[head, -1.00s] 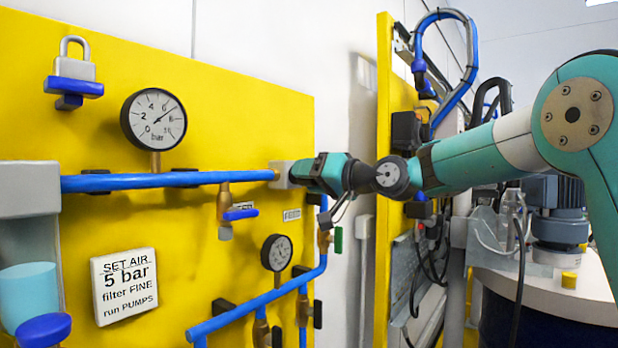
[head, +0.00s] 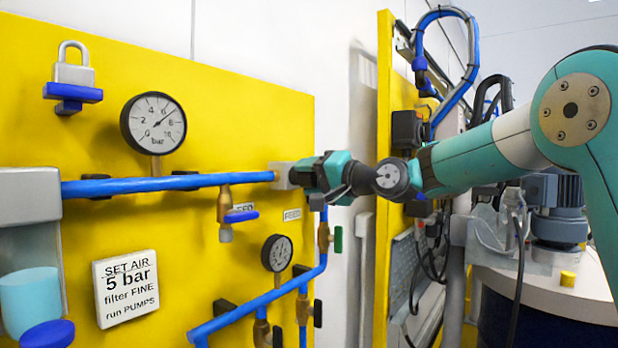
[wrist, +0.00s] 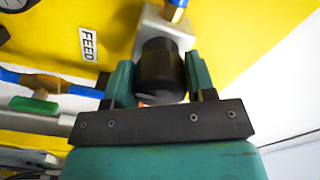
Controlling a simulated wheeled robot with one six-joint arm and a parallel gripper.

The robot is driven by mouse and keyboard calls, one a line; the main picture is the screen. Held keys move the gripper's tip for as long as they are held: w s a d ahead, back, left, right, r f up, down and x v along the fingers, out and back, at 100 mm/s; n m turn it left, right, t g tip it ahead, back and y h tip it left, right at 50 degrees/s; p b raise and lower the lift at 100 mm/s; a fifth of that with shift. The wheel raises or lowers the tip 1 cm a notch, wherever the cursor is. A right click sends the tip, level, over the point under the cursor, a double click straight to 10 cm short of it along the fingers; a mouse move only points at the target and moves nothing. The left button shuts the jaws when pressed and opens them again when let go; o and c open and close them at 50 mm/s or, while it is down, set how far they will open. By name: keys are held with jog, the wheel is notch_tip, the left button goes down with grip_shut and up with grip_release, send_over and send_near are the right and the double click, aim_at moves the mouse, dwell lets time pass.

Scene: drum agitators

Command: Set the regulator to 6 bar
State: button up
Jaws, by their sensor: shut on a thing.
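The regulator (head: 281,175) is a grey block at the right end of a blue pipe on the yellow panel. Its black knob (wrist: 160,70) shows in the wrist view. My gripper (head: 298,175) is shut on this knob, one teal finger on each side (wrist: 161,80). A large round gauge (head: 153,122) marked in bar stands above the pipe's left part. Its needle points up and right, seemingly between 6 and 8; I cannot read it exactly.
A white sign (head: 126,288) reads "SET AIR 5 bar, filter FINE, run PUMPS". A smaller gauge (head: 277,252) and a lower blue pipe (head: 258,300) lie below. A blue-handled valve (head: 240,215) hangs beneath the upper pipe. A padlock (head: 73,68) is at upper left.

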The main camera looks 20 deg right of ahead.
jog(key=shift+f, duration=0.15)
jog(key=o, duration=0.9)
jog(key=shift+s, duration=0.1)
jog(key=shift+b+v, duration=3.35)
jog(key=shift+v, duration=5.3)
